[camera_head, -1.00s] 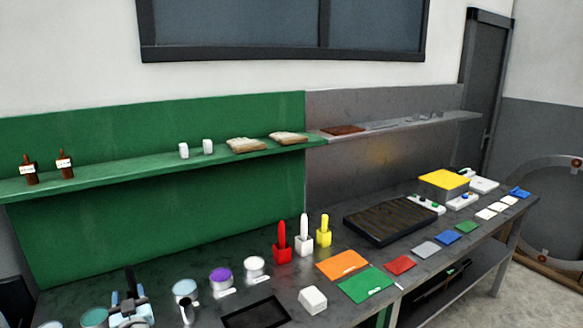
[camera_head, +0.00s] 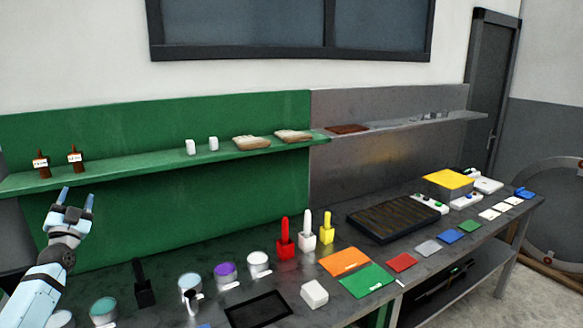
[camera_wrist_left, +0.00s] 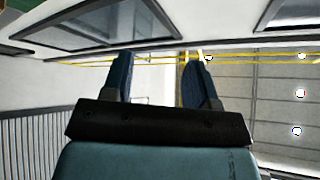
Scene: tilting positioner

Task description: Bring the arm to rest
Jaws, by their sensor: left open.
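My left gripper (camera_head: 77,199) is raised at the left of the head view, in front of the green back panel and above the bench. Its two blue fingers point up and stand apart, with nothing between them. In the left wrist view the open fingers (camera_wrist_left: 156,75) point toward the upper wall and ceiling, and no object is near them. My left arm comes up from the lower left corner. My right gripper is not in view.
The bench (camera_head: 190,255) holds paint cans, including a purple one (camera_head: 225,273), a black holder (camera_head: 143,285), red, white and yellow holders, coloured cards and a dark tray (camera_head: 258,310). A green shelf (camera_head: 110,170) with bottles runs behind my gripper.

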